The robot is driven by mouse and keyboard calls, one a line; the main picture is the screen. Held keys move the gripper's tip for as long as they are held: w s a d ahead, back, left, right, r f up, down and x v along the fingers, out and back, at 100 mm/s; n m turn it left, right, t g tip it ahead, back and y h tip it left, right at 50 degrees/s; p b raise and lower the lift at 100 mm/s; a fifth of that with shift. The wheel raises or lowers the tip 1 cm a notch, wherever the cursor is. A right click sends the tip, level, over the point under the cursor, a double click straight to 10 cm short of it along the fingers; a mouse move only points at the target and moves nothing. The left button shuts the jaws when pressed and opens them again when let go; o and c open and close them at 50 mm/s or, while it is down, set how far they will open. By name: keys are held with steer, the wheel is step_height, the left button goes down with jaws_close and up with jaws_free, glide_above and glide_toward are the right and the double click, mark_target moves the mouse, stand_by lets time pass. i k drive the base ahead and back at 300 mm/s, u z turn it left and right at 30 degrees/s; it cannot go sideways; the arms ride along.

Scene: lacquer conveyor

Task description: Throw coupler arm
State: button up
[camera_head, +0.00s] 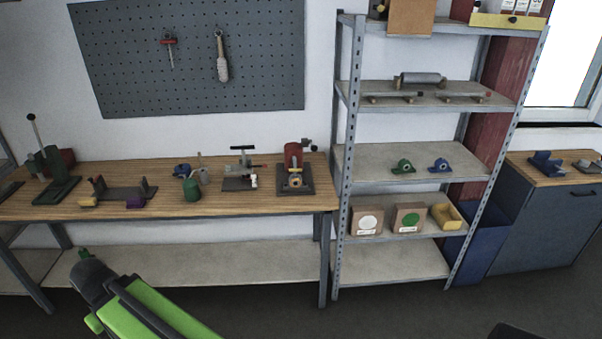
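I cannot tell for certain which part is the coupler arm. Near the bench's middle, a dark-based device (239,170) carries a black horizontal bar (242,148). Right of it, a red cylindrical machine (294,165) sits on a dark plate with a yellow-orange ring on its front. My green and dark arm shows at the lower left, in front of and below the bench, apart from these. No gripper fingers are discernible.
A metal shelf (350,150) stands right of the bench, holding a green and a blue bearing block, boxes and a yellow bin (446,216). A blue bin (487,240) and dark cabinet (545,225) are further right. A pegboard (130,60) hangs behind. Floor before the shelf is clear.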

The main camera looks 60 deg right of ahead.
mark_target(295, 171)
steer(key=z, duration=0.15)
steer(key=i, duration=0.9)
steer(key=u, duration=0.05)
